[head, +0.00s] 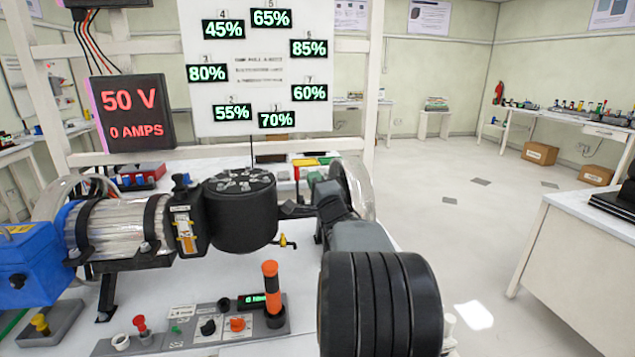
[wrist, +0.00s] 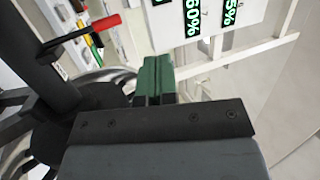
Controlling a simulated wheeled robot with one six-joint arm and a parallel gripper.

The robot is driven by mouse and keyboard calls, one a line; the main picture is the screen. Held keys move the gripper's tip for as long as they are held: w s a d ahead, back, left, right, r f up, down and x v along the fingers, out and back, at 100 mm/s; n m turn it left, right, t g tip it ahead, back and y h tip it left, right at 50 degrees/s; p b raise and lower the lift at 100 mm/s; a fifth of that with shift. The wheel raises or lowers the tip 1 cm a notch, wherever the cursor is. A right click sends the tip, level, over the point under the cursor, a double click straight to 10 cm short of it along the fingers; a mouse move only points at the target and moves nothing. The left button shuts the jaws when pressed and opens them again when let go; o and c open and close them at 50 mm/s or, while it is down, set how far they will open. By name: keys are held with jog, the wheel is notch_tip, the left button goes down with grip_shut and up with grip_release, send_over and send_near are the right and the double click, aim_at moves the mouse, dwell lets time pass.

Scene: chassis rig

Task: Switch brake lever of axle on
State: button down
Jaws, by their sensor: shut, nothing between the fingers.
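A lever with a red grip (wrist: 103,24) and a black arm shows at the upper left of the wrist view, apart from my fingers. I cannot tell for certain whether it is the brake lever, nor match it in the head view. The axle assembly carries a black drum (head: 241,212) and a clear-rimmed wheel (head: 352,188), partly hidden by my arm. My gripper (wrist: 155,80) is shut and empty, its green fingers in front of the wheel area. In the head view my gripper (head: 315,180) is right of the drum, partly hidden by my wrist.
A blue motor (head: 32,268) stands at the left. A control panel (head: 190,328) with an orange-and-black handle (head: 272,287) lies at the front. Behind are a 50 V display (head: 133,113) and a percentage board (head: 258,70).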

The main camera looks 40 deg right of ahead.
jog(key=shift+s+a+r, duration=0.15)
jog(key=shift+s+a, duration=0.1)
jog(key=shift+s, duration=0.5)
